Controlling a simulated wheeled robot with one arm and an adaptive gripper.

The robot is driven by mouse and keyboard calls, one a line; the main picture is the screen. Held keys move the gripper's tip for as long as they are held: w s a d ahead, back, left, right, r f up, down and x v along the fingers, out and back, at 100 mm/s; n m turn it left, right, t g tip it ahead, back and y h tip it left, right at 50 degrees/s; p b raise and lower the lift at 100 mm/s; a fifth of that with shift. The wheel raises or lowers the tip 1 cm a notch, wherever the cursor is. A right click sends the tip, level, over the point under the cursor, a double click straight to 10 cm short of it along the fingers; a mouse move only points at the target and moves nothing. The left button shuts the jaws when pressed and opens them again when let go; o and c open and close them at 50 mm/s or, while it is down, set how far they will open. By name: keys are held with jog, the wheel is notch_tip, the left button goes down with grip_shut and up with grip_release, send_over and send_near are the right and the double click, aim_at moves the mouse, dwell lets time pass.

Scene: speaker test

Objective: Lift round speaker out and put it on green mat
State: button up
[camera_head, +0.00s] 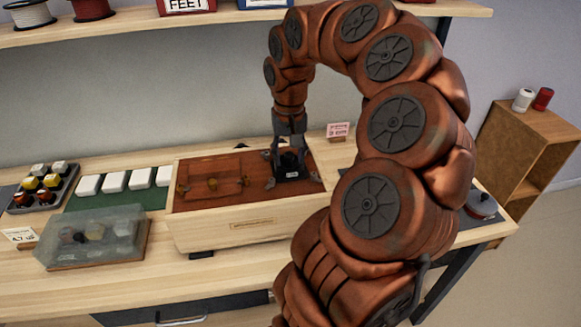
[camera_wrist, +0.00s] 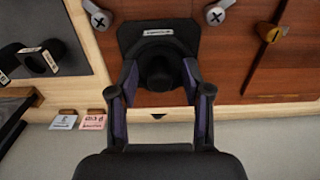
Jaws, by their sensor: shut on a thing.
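A black piece with a squarish flange, a small white label and a round middle, which I take to be the round speaker (camera_head: 292,174), is at the red-brown panel of a wooden box (camera_head: 250,226). It also shows in the wrist view (camera_wrist: 133,36). My gripper (camera_head: 290,152) comes down on it from above; in the wrist view my gripper's two fingers (camera_wrist: 160,78) close on its round middle from both sides. I cannot tell whether it touches the panel or sits slightly raised. The green mat (camera_head: 152,201) lies left of the box, with several white blocks along it.
A clear-lidded case (camera_head: 95,238) stands in front of the mat, partly hiding it. A tray of coloured pieces (camera_head: 42,188) is at far left. Screws and a brass latch (camera_wrist: 270,32) sit on the panel. A pink card (camera_head: 338,131) stands behind the box.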

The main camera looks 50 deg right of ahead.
jog(key=shift+s+a+f, duration=0.15)
jog(key=shift+a+f, duration=0.1)
jog(key=shift+f, duration=0.4)
jog(key=shift+c, duration=0.2)
jog(key=shift+r, duration=0.1)
jog(key=shift+d+r, duration=0.15)
jog(key=shift+r, duration=0.8)
grip_shut()
jog(key=shift+d+r+p, duration=0.1)
jog(key=shift+r+p, duration=0.65)
jog(key=shift+r, duration=1.6)
